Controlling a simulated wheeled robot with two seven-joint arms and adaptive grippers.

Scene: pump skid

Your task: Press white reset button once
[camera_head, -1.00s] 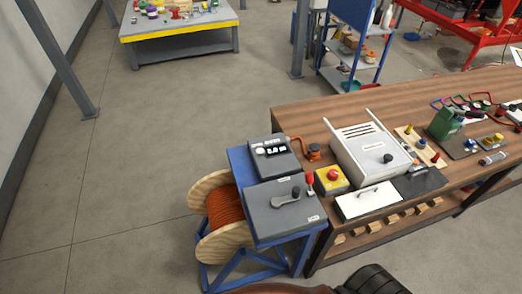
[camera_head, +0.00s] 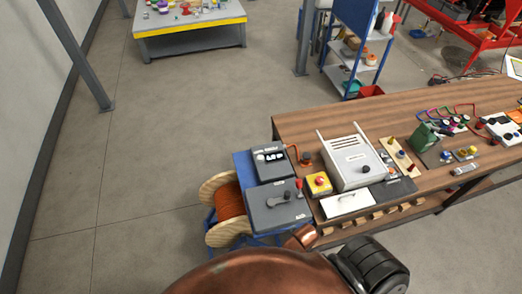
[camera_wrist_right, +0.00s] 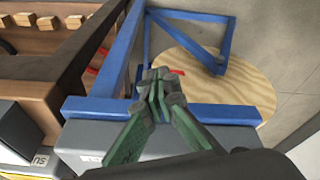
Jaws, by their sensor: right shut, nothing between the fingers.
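A small white button (camera_head: 260,158) shows at the left of the dark panel on the rear grey control box (camera_head: 270,170). Its lettering is too small to read. My right gripper (camera_wrist_right: 160,82) shows in the right wrist view with its green fingers shut and empty. They appear over the blue stand (camera_wrist_right: 225,113) and the edge of a grey box (camera_wrist_right: 80,158); I cannot tell their height above it. The white button cannot be made out in that view. In the head view my right gripper is not clearly visible, and my left gripper is out of view.
The front grey box (camera_head: 275,206) has a black knob and a red-tipped lever (camera_head: 299,184). A yellow box with a red button (camera_head: 318,183) stands to its right, on the wooden bench (camera_head: 300,124). A cable spool (camera_head: 224,208) sits beside the stand. Open floor lies left.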

